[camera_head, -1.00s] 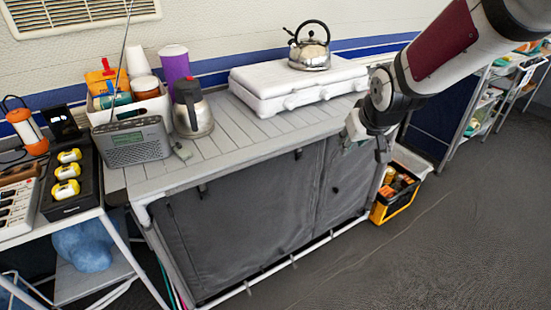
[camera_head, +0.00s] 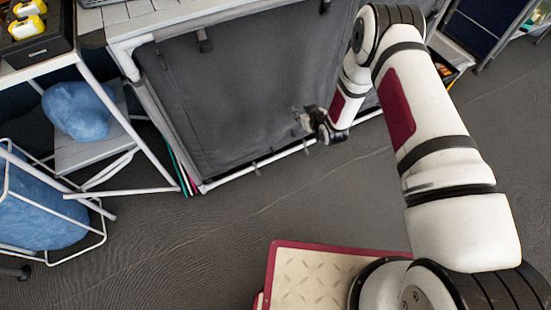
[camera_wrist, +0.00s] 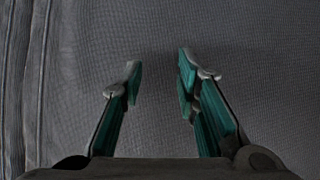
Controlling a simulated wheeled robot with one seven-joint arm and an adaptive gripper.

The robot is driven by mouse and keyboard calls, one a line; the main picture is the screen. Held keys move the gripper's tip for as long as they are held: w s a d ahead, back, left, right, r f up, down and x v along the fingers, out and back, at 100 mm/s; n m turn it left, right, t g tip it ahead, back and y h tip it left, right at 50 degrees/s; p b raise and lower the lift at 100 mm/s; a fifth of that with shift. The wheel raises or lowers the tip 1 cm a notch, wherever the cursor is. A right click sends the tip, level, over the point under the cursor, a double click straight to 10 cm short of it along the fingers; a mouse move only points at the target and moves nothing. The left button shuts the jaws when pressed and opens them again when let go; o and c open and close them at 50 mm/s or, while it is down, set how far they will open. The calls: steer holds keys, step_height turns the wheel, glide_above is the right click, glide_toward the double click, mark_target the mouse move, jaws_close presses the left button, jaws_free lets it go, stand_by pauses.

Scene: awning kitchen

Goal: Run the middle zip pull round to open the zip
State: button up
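The grey fabric front (camera_head: 235,85) of the kitchen unit fills the upper middle of the head view. In the wrist view the same fabric (camera_wrist: 250,60) lies right behind my fingers, with vertical seam or zip lines (camera_wrist: 25,80) at the left edge. My gripper (camera_head: 303,119) is low in front of the panel, toward its right part. In the wrist view my gripper (camera_wrist: 160,66) is open, its teal-padded fingers apart with nothing between them. I cannot make out the middle zip pull in either view. A small dark tab (camera_head: 205,40) hangs at the panel's top left.
A white bottom rail (camera_head: 260,163) runs along the unit's foot. A side table with a white leg (camera_head: 125,125) and blue bags (camera_head: 78,110) stand at the left. A black-and-yellow crate (camera_head: 450,72) is partly hidden behind my arm. The grey floor (camera_head: 230,220) in front is clear.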

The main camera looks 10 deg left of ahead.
steer(key=s+a+f+y+b, duration=0.15)
steer(key=s+f+b, duration=0.45)
steer(key=f, duration=1)
steer(key=t, duration=0.1)
glide_toward(273, 152)
steer(key=shift+y, duration=0.45)
steer(key=b+x, duration=0.4)
steer(key=x, duration=0.1)
steer(key=b+x, duration=0.2)
steer(key=shift+w+d+f, duration=0.15)
steer(key=shift+w+f, duration=0.1)
steer(key=shift+f, duration=0.1)
jaws_close()
